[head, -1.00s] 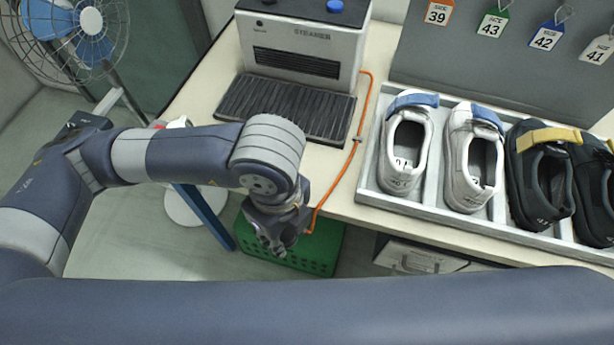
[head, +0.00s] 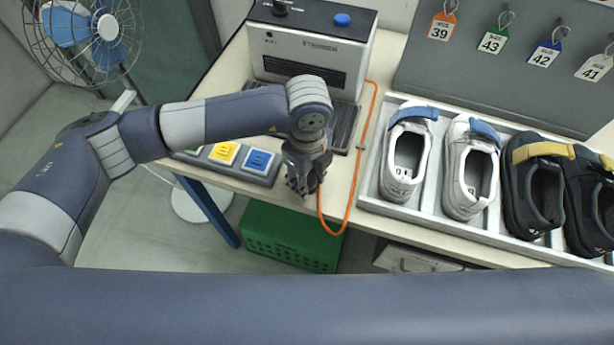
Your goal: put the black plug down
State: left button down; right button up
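My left gripper (head: 303,186) is over the front edge of the table, in front of the steamer (head: 312,52), fingers pointing down. The orange cord (head: 364,140) runs from the steamer's right side, loops over the table's front edge and ends at the gripper's fingers. The fingers look closed around the cord's end. The black plug itself is mostly hidden by the dark fingers and cannot be told apart from them. I cannot tell whether it touches the table. My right gripper is not in view.
A pad with coloured tiles (head: 258,162) lies left of the gripper. A shoe tray (head: 372,186) with several shoes stands to the right. A green crate (head: 290,240) is on the floor below the edge. A fan (head: 85,35) stands at the left.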

pick_arm(q)
jog(key=shift+f, duration=0.85)
jog(key=c, duration=1.1)
grip_release()
jog(key=shift+r, duration=0.1)
jog(key=shift+r, duration=0.25)
notch_tip(320, 180, up, 10)
jog(key=b, duration=0.2)
jog(key=shift+r+b, duration=0.25)
jog(key=shift+b, duration=0.1)
jog(key=shift+r, duration=0.65)
